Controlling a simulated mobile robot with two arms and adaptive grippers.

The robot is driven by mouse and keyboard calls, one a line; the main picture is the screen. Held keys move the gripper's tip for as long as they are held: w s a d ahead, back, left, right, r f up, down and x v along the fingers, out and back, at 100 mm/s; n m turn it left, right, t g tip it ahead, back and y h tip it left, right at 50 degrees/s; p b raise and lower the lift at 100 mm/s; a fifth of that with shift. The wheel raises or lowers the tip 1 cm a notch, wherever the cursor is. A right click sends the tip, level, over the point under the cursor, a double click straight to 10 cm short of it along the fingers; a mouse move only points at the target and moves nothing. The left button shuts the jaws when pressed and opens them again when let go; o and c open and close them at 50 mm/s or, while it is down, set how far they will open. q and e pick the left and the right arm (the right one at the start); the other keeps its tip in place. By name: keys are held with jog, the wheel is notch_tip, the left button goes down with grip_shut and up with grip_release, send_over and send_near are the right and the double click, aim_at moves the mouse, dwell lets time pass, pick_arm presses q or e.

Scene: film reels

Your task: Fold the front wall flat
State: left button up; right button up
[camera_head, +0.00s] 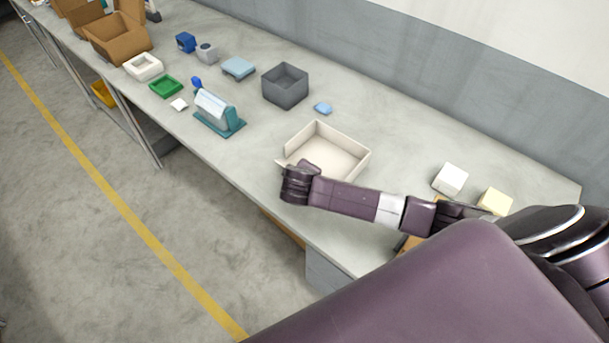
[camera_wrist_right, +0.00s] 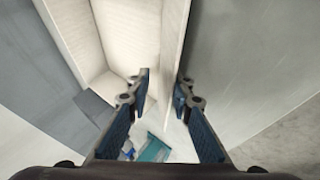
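A cream open box (camera_head: 343,138) with low walls stands on the bench. My right arm reaches in from the right along its near side and covers much of that side. In the right wrist view my right gripper (camera_wrist_right: 164,80) is open. A thin upright wall (camera_wrist_right: 176,38) of the box runs down between its two fingers, closer to the right finger. I cannot tell whether a finger touches it. The box's pale inside (camera_wrist_right: 125,35) lies to the left of this wall. In the head view the fingertips are hidden behind my wrist. My left gripper is not in view.
A dark grey bin (camera_head: 285,85) and a small blue piece (camera_head: 323,108) stand behind the box. A white block (camera_head: 450,179) and a yellow block (camera_head: 495,201) are to the right. A teal-based holder (camera_head: 218,115) is to the left. The bench (camera_head: 255,150) between is clear.

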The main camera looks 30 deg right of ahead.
jog(key=v, duration=1.1)
jog(key=shift+s+r, duration=0.15)
jog(key=shift+r, duration=0.1)
jog(key=shift+a+f, duration=0.1)
